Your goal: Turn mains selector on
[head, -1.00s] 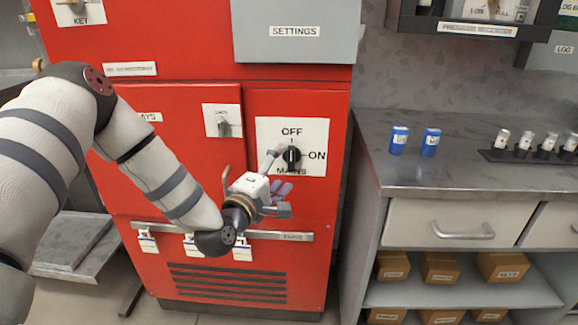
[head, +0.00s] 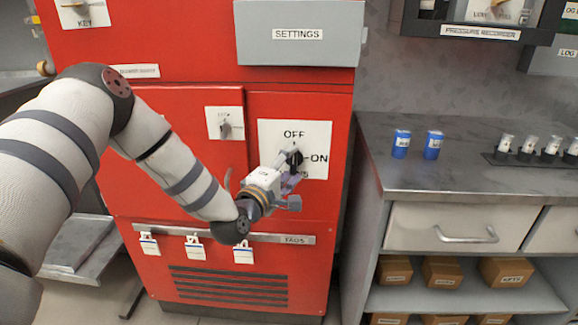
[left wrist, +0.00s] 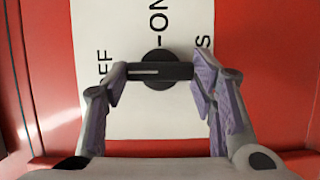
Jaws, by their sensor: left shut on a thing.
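The mains selector (head: 294,157) is a black round knob with a bar handle on a white plate (head: 318,140) marked OFF, ON and MAINS. In the left wrist view the knob (left wrist: 160,82) appears sideways, its handle's white line pointing toward OFF. My left gripper (head: 291,168) is at the knob and partly hides its lower side and the MAINS label. In the left wrist view its two purple-padded fingers (left wrist: 160,76) are shut on the ends of the handle. My right gripper is not in view.
A smaller switch (head: 225,127) sits on the red panel to the left. A grey SETTINGS box (head: 299,34) juts out above, and a rail (head: 205,235) with several tags runs below. A grey counter (head: 465,170) stands to the right.

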